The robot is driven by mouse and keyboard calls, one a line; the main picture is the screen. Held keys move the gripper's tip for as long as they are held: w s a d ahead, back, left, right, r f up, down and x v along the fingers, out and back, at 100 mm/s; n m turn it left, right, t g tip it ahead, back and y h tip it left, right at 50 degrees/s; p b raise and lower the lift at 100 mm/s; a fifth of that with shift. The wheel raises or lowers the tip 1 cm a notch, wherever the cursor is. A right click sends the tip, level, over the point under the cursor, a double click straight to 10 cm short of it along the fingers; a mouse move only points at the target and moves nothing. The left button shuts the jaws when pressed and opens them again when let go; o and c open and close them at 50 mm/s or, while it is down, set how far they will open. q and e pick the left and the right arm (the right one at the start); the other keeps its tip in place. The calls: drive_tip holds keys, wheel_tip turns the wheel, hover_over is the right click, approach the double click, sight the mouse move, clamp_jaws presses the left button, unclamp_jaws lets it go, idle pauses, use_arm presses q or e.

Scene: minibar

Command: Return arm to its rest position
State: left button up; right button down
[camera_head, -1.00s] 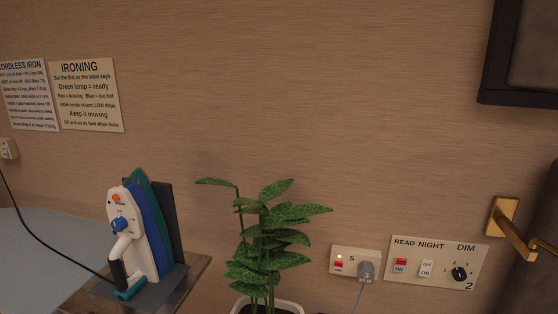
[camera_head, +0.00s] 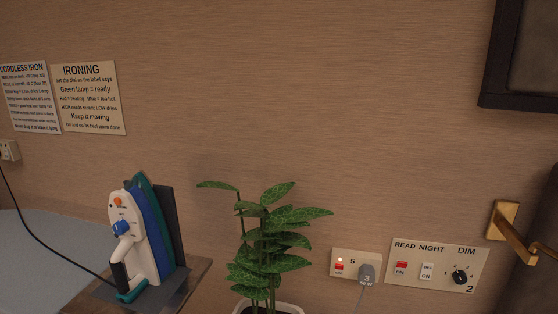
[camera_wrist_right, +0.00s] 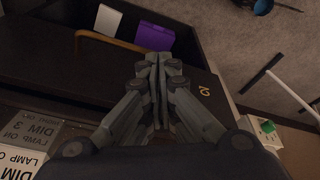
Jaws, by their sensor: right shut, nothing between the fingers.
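My right gripper (camera_wrist_right: 158,70) shows in the right wrist view. Its fingers are together with nothing between them, in front of a dark cabinet front (camera_wrist_right: 60,60) and a dark panel marked 2. Neither of my grippers nor either arm shows in the head view. The left gripper is in no frame.
A cordless iron (camera_head: 138,240) stands upright at lower left, beside a potted plant (camera_head: 268,240). A socket plate (camera_head: 345,258), a switch panel (camera_head: 435,266) and a brass handle (camera_head: 515,232) are on the right. A purple box (camera_wrist_right: 153,36) shows in the wrist view.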

drive_tip(key=s+f+g+p, duration=0.1)
drive_tip(key=s+f, duration=0.3)
drive_tip(key=f, duration=0.5)
drive_tip(key=s+f, duration=0.3)
drive_tip(key=f, duration=0.5)
drive_tip(key=s+d+f, duration=0.3)
drive_tip(key=s+f, duration=0.6)
drive_tip(key=s, duration=0.4)
drive_tip(key=shift+d+g+p, duration=0.2)
drive_tip(key=shift+g+p, duration=0.15)
drive_tip(key=shift+g, duration=0.05)
drive_tip(key=c, duration=2.4)
unclamp_jaws()
